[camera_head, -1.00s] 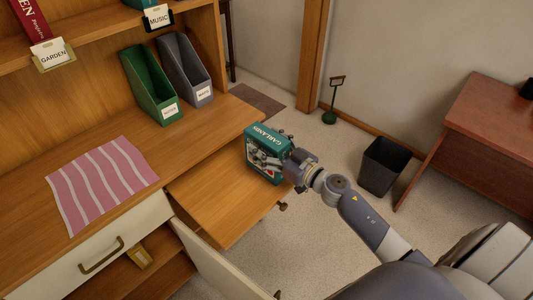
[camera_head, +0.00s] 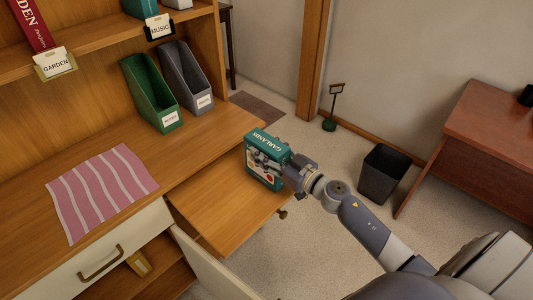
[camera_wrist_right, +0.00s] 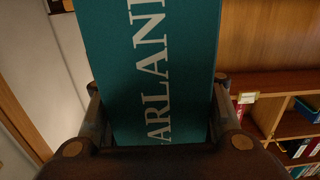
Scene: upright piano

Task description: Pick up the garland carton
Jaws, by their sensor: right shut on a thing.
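The garland carton (camera_head: 262,149) is a teal box with white lettering on top and a picture on its front. It is at the pulled-out wooden board (camera_head: 215,205) in the head view; I cannot tell whether its base touches the board. My right gripper (camera_head: 287,168) is shut on the carton from its right side. In the right wrist view, the carton (camera_wrist_right: 150,70) fills the middle between the two fingers, with its lettering running up the view. My left gripper is not in view.
A green file holder (camera_head: 150,95) and a grey one (camera_head: 187,78) stand on the desk behind. A pink striped cloth (camera_head: 103,190) lies at left. An open cabinet door (camera_head: 210,268) is in front. A black bin (camera_head: 383,174) stands on the floor at right.

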